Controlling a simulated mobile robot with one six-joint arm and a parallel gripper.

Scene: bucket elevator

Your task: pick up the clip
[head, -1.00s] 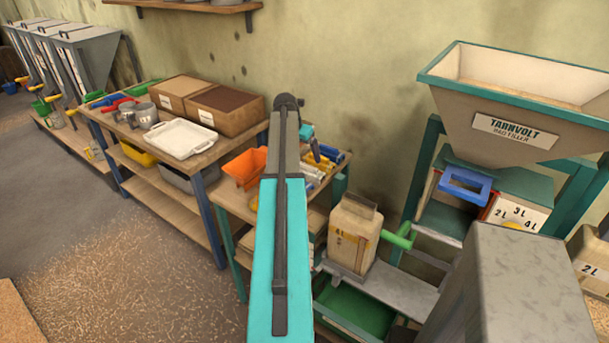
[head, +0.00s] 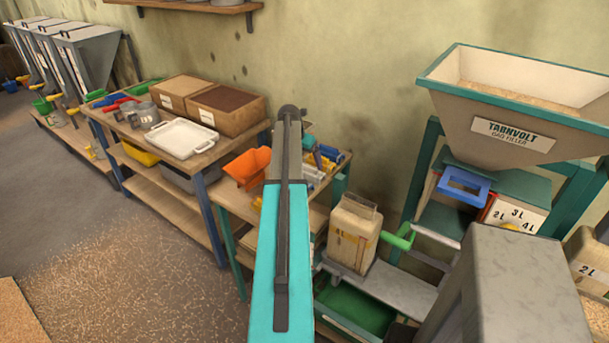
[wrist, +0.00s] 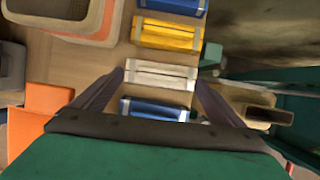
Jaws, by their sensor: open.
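Several bar-shaped clips lie in a row on a wooden table top, and I cannot tell which one the task means. In the wrist view there is a white clip (wrist: 160,75), a yellow clip (wrist: 166,35), a blue clip (wrist: 173,5) at the top edge and another blue clip (wrist: 154,109) nearest me. My gripper (wrist: 159,80) is open, its two dark fingers on either side of the white clip. I cannot tell whether they touch it. In the head view my arm hides most of the gripper and part of the row.
An orange scoop (head: 247,168) lies left of the clips. A bench with a white tray (head: 180,138) and cardboard boxes (head: 226,110) stands further left. A jug-like bag (head: 353,235) and the hopper (head: 505,110) are on the right. The wall is close behind.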

